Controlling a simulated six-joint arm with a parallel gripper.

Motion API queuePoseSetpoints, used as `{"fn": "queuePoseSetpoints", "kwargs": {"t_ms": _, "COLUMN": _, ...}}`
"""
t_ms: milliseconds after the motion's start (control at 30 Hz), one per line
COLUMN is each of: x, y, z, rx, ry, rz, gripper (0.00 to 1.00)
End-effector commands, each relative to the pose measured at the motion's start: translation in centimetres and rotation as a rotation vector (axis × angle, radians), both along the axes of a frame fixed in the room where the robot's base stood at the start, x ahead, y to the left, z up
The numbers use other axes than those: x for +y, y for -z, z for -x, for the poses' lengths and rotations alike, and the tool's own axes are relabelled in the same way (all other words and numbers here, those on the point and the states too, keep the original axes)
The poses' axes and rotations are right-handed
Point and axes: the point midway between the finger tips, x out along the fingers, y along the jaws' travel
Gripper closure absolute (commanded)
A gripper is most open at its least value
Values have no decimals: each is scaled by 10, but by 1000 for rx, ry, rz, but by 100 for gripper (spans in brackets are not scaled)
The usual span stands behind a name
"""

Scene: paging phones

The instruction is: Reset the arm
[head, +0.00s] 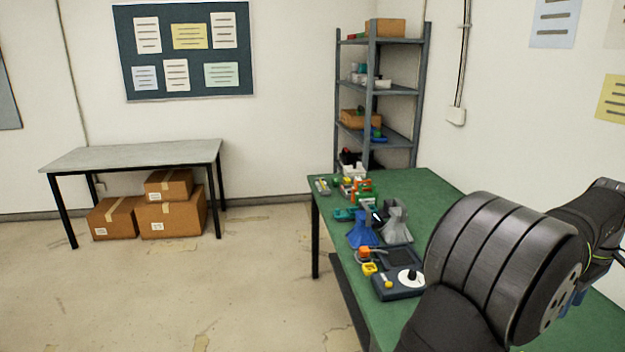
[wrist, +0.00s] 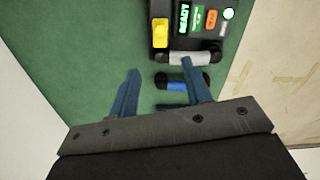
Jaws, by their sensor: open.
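My gripper (wrist: 160,67) shows in the wrist view as two blue fingers spread apart, with nothing between the tips. It is over the green table near a black device (wrist: 205,45) with a lit READY display, a yellow part and an orange button. A light grey cylinder (wrist: 190,59) lies at the device's near edge, by the right fingertip. A blue cylinder with dark ends (wrist: 178,86) is partly hidden behind the right finger. In the head view my arm fills the lower right, and the fingers cannot be made out clearly.
The green table (head: 415,185) holds a blue stand (head: 361,232), a grey stand (head: 396,225), a dark box with a white dial (head: 398,284) and small parts at its far end. A shelf rack (head: 372,95) stands behind. A grey table (head: 135,155) with boxes is at left.

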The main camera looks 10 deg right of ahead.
Motion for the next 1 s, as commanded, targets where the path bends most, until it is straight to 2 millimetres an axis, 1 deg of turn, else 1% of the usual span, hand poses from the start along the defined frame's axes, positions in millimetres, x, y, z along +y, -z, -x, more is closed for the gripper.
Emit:
{"fn": "queuePoseSetpoints", "kwargs": {"t_ms": 167, "x": 0, "y": 18, "z": 0, "rx": 1, "ry": 0, "rz": -4, "gripper": 55}}
{"fn": "queuePoseSetpoints", "kwargs": {"t_ms": 367, "x": 1, "y": 56, "z": 0, "rx": 1, "ry": 0, "rz": -4, "gripper": 55}}
{"fn": "queuePoseSetpoints", "kwargs": {"t_ms": 700, "x": 1, "y": 125, "z": -1, "rx": 0, "ry": -1, "rz": -3, "gripper": 55}}
{"fn": "queuePoseSetpoints", "kwargs": {"t_ms": 900, "x": 0, "y": 157, "z": -1, "rx": -1, "ry": -1, "rz": -1, "gripper": 55}}
{"fn": "queuePoseSetpoints", "kwargs": {"t_ms": 1000, "x": 0, "y": 167, "z": -1, "rx": -1, "ry": -1, "rz": 0, "gripper": 55}}
